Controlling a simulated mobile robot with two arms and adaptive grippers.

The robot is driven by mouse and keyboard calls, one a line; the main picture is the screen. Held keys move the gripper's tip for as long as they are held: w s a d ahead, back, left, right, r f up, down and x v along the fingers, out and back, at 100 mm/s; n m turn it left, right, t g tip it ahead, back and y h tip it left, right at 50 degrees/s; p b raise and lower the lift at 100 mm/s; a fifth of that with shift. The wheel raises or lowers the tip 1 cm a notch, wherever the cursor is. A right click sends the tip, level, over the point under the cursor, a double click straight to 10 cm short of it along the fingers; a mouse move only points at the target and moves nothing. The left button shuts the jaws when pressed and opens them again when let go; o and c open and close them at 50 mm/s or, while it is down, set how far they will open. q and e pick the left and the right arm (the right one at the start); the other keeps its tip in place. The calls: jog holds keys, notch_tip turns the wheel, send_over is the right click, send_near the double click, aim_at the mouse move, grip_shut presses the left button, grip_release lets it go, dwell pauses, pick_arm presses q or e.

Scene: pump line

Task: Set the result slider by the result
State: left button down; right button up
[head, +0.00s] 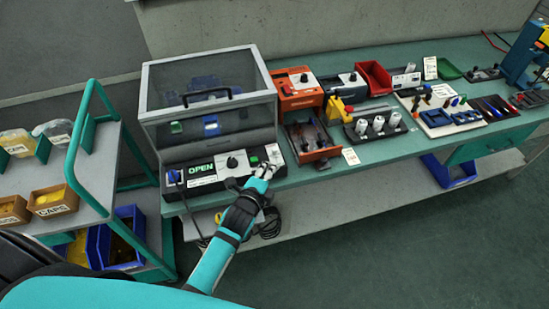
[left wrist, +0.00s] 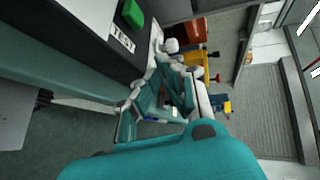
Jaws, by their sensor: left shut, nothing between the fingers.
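The test box's front panel (head: 222,182) carries a lit green OPEN display (head: 202,168), a black knob (head: 231,162) and a small green button (head: 253,161). In the left wrist view the green button (left wrist: 132,13) is large, with a TEST label beside it. A small white plate (head: 273,152) is at the panel's right end. I cannot make out for certain which part is the result slider. My left gripper (head: 266,172) is shut and empty at the panel's front right corner; it also shows in the left wrist view (left wrist: 168,75). Whether it touches the panel is unclear. My right gripper is out of view.
A clear-lidded chamber (head: 208,88) with a black handle stands behind the panel. An orange unit (head: 297,88) and an open orange tray (head: 312,138) stand to its right. A shelf cart (head: 82,158) with bins is at the left. The floor in front of the bench is clear.

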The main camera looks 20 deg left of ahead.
aim_at(273, 152)
pick_arm(q)
jog(key=w, duration=0.2)
jog(key=shift+w+d+p, duration=0.1)
jog(key=shift+w+p, duration=0.25)
jog(key=shift+w, duration=0.6)
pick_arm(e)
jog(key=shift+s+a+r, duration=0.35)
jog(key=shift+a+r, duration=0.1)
pick_arm(q)
jog(key=shift+w+a, duration=0.4)
jog(key=shift+w, duration=0.2)
jog(key=shift+w+a, duration=0.4)
jog(key=shift+w, duration=0.2)
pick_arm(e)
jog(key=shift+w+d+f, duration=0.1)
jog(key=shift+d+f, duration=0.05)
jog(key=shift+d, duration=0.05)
pick_arm(q)
jog(key=shift+s, duration=0.15)
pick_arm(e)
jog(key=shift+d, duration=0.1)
